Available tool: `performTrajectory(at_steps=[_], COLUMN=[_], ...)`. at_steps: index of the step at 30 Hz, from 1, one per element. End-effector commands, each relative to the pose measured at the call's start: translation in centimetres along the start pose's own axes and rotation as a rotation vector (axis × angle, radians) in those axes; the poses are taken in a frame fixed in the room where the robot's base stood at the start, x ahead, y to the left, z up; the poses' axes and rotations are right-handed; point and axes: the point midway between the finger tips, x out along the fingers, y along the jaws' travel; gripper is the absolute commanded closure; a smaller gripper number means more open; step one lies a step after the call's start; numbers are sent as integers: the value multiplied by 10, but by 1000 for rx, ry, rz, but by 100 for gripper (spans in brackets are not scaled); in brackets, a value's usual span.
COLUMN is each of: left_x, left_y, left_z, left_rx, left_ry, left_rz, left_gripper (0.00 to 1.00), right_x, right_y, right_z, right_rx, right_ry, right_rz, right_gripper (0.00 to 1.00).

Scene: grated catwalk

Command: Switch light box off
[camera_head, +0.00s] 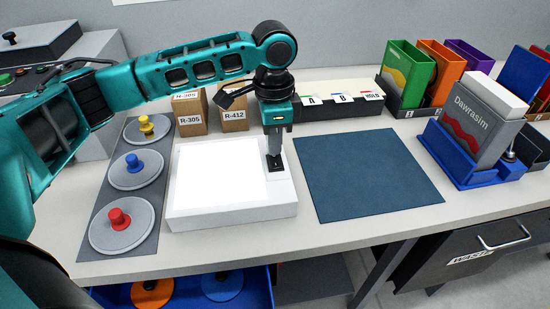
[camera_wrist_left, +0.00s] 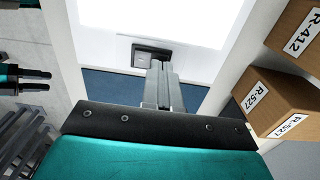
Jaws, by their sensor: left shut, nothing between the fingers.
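The light box (camera_head: 232,211) is a white box on the table, and its square panel (camera_head: 220,172) glows bright white. Its black switch (camera_head: 274,168) sits on the strip to the right of the panel. My left gripper (camera_head: 275,153) points down with its fingers shut and empty, the tips at the switch. In the left wrist view the closed fingers (camera_wrist_left: 160,68) reach the edge of the dark switch (camera_wrist_left: 142,57) and partly cover it. I cannot tell if they press it.
Small boxes (camera_head: 190,112) stand behind the light box, with a labelled card holder (camera_head: 335,110) beside them. Lids with coloured knobs (camera_head: 119,229) lie at the left. A blue mat (camera_head: 370,175) lies bare at the right. A grey Dawrasim box (camera_head: 482,125) stands farther right.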

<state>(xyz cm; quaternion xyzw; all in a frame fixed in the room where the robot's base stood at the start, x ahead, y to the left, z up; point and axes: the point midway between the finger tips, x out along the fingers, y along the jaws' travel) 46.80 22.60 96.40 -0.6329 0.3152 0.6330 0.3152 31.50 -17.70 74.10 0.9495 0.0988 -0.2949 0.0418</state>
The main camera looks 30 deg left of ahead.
Motion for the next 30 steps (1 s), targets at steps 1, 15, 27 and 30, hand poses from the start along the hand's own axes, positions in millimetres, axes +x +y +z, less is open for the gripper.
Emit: performTrajectory(at_steps=[1,15,27,30], left_x=[1,8,12,10], left_y=[0,0,0,0], left_z=[0,0,0,0], left_rx=[0,0,1,1], left_ry=[0,0,0,0], left_rz=[0,0,1,1], left_gripper=[100,100,100,100], right_x=[0,0,0,-2], right_y=[0,0,0,0], right_z=[0,0,0,-3], right_rx=[0,1,1,1], right_ry=[0,0,-1,-1], right_rz=[0,0,0,0], right_gripper=[49,49,49,49])
